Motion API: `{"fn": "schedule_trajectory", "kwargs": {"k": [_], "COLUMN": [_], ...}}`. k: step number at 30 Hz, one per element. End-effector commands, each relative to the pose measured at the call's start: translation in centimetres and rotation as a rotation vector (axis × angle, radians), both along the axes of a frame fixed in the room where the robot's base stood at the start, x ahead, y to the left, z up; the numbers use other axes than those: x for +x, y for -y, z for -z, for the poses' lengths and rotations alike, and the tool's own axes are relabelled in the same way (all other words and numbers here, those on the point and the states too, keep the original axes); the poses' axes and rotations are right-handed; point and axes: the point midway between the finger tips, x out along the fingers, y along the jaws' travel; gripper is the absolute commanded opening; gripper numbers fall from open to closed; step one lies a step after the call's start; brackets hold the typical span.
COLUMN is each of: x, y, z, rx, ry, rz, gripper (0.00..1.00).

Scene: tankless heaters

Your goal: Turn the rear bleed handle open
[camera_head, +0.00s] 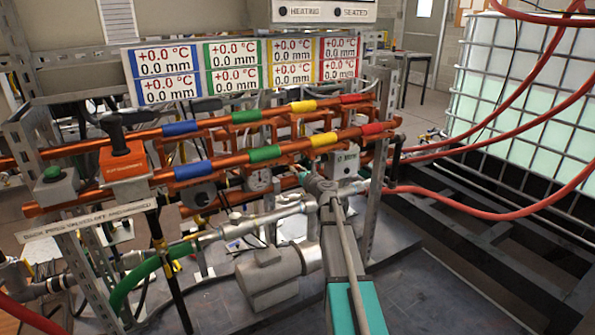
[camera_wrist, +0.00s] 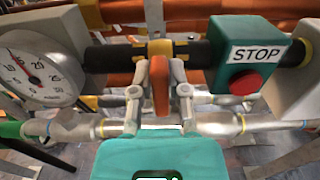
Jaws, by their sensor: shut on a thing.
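An orange handle (camera_wrist: 160,84) stands upright in the middle of the wrist view, on a dark horizontal pipe (camera_wrist: 112,54) with a yellow fitting. I take it for the rear bleed handle. My gripper (camera_wrist: 160,74) is shut on it, with one grey finger on each side. In the head view my gripper (camera_head: 320,184) is at the right part of the pipe rack, below the orange pipes, and the handle is hidden there behind my gripper and arm.
In the wrist view a dial gauge (camera_wrist: 32,74) is close on the left. A teal STOP box (camera_wrist: 252,58) with a red button is close on the right. Grey pipes (camera_wrist: 215,124) run below. In the head view red hoses (camera_head: 480,205) and a white caged tank (camera_head: 530,95) are at right.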

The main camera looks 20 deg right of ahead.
Motion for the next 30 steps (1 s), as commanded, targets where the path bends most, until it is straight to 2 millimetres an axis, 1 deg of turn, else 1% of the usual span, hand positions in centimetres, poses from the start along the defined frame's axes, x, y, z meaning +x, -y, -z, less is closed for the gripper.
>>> {"fn": "schedule_trajectory", "kwargs": {"k": [8, 14, 20, 30], "x": [0.02, 0.01, 0.0, -0.04], "y": [-0.04, -0.18, -0.41, -0.89], "z": [0.0, 0.02, 0.08, 0.29], "rx": [-0.029, -0.107, -0.243, -0.553], "ry": [0.002, 0.008, 0.02, 0.044], "rz": [0.0, 0.0, -0.001, -0.001], "gripper": [0.0, 0.0, 0.0, 0.0]}}
